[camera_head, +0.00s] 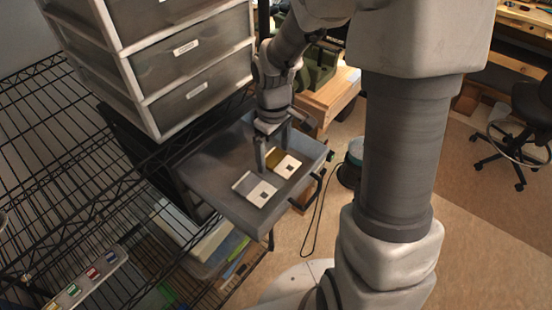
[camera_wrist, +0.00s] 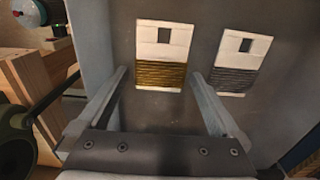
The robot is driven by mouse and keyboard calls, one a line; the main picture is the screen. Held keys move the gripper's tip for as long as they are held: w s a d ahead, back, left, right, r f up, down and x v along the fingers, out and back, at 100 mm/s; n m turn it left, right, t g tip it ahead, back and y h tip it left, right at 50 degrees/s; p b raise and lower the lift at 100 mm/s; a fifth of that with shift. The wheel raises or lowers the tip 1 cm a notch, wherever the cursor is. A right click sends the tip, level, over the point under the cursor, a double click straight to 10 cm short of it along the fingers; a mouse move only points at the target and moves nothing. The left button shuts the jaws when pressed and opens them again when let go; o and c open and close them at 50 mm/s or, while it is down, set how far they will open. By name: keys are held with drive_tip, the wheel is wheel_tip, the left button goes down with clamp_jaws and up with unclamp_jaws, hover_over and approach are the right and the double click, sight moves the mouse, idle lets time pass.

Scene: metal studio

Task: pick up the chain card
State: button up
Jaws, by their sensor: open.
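Two white cards lie flat and apart in an open grey drawer (camera_head: 222,160). One card (camera_head: 287,167) has a gold, chain-like band and a dark square; it also shows in the wrist view (camera_wrist: 163,38). The other card (camera_head: 262,194) has a dark grey band and lies at the right in the wrist view (camera_wrist: 241,49). My gripper (camera_head: 275,158) is open and empty, pointing down into the drawer over the gold-banded card. In the wrist view (camera_wrist: 158,73) that card lies between the finger lines, its banded end nearest me. Finger contact with the drawer floor cannot be told.
The drawer walls surround the cards closely. A white-framed drawer unit (camera_head: 185,55) stands behind at the left, above black wire shelving (camera_head: 60,150). A wooden bench (camera_head: 330,97) with a green tool is at the drawer's far side. A stool (camera_head: 515,130) stands far right.

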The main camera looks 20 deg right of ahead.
drive_tip(key=c, duration=1.2)
drive_tip(key=shift+r, duration=0.2)
